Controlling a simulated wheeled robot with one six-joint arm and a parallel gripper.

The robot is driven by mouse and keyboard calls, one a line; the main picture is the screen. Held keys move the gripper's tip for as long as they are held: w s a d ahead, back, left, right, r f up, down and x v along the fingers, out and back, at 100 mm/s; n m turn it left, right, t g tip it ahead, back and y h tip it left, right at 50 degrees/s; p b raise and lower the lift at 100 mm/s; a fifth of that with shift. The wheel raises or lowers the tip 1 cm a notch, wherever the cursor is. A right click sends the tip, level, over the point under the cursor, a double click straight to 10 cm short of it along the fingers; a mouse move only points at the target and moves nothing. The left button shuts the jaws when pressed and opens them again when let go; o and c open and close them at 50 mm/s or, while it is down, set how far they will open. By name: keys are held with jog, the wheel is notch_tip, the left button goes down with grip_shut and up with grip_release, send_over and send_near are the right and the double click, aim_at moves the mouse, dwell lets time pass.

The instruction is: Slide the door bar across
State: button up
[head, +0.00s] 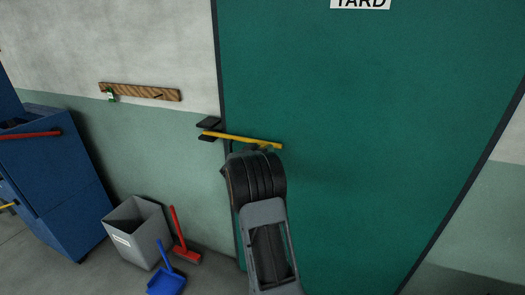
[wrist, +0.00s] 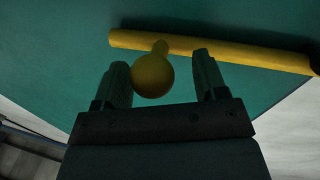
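The yellow door bar (head: 240,138) lies nearly level across the left edge of the green door (head: 370,130). Its left end is at the dark bracket (head: 208,124) on the wall. In the wrist view the bar (wrist: 215,49) runs beyond the fingertips, with a round yellow knob (wrist: 153,76) standing out from it. My gripper (wrist: 161,64) is open, with the knob between its fingers, nearer the left finger and with a clear gap to the right one. In the head view my wrist hides the knob and most of the fingers.
A wooden hook rail (head: 140,92) is on the wall at left. A grey bin (head: 140,232), a red brush (head: 183,245) and a blue dustpan (head: 166,282) are on the floor below. A blue cabinet (head: 55,190) stands at far left. The door surface right of my arm is clear.

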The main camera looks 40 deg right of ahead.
jog(key=shift+s+d, duration=0.1)
jog(key=shift+s+a+f, duration=0.1)
jog(key=shift+a, duration=0.2)
jog(key=b+v, duration=0.2)
jog(key=v, duration=1.1)
jog(key=shift+a, duration=0.1)
